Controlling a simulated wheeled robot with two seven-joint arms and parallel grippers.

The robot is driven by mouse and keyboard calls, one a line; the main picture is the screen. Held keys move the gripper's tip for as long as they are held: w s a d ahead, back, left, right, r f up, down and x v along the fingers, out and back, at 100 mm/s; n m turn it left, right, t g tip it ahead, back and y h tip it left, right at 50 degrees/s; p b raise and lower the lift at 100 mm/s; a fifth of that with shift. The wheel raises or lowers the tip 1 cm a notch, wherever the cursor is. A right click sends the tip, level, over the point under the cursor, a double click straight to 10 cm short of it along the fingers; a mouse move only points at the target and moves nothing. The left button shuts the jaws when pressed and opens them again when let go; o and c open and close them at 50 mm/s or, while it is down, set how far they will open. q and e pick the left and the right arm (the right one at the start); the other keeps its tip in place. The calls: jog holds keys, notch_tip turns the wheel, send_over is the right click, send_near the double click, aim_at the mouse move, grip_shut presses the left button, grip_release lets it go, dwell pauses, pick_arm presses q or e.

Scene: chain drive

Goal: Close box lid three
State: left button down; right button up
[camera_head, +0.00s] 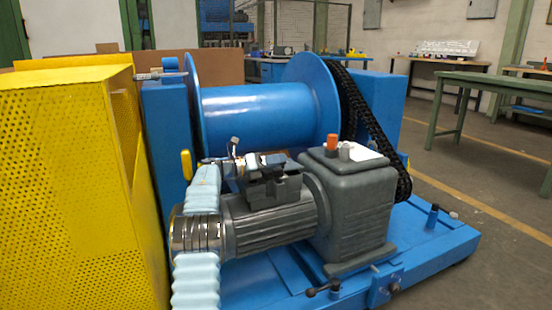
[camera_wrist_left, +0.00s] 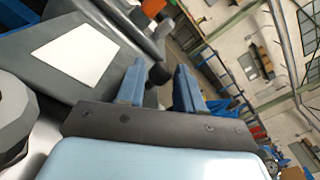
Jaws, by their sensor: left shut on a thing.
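In the head view, a dark terminal box (camera_head: 272,187) sits on top of the grey ribbed motor. Dark and silvery parts around its top look like its lid (camera_head: 264,160), but its exact angle is unclear. My left gripper (camera_head: 238,158) is at the upper left of this box, at lid height. In the left wrist view, its two blue fingers (camera_wrist_left: 158,88) stand a little apart, with something dark between them. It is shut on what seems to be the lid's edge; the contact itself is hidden. My right gripper is in neither view.
The grey gearbox (camera_head: 346,205) stands right of the motor, with an orange cap (camera_head: 331,143) and a white sheet (camera_head: 365,151) on top. Behind are a blue drum (camera_head: 258,112) and a black chain (camera_head: 362,115). A yellow perforated guard (camera_head: 70,190) closes off the left.

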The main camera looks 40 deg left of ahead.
pick_arm(q)
jog(key=shift+d+f, duration=0.25)
jog(key=shift+f, duration=0.1)
jog(key=c, duration=0.9)
grip_release()
jog(key=shift+r, duration=0.1)
notch_tip(320, 180, up, 3)
jog(key=shift+r+p, duration=0.15)
jog(key=shift+p, duration=0.45)
jog(key=s+d+r, duration=0.2)
jog(key=r, duration=0.1)
jog(key=s+d+r, duration=0.1)
jog(key=r, duration=0.1)
jog(key=shift+s+r, duration=0.15)
jog(key=shift+s, duration=0.1)
jog(key=s+d+r, duration=0.4)
jog(key=s+d, duration=0.2)
jog(key=s, duration=0.1)
jog(key=shift+s+r+b, duration=0.15)
jog(key=shift+r+b, duration=0.05)
jog(key=shift+b, duration=0.25)
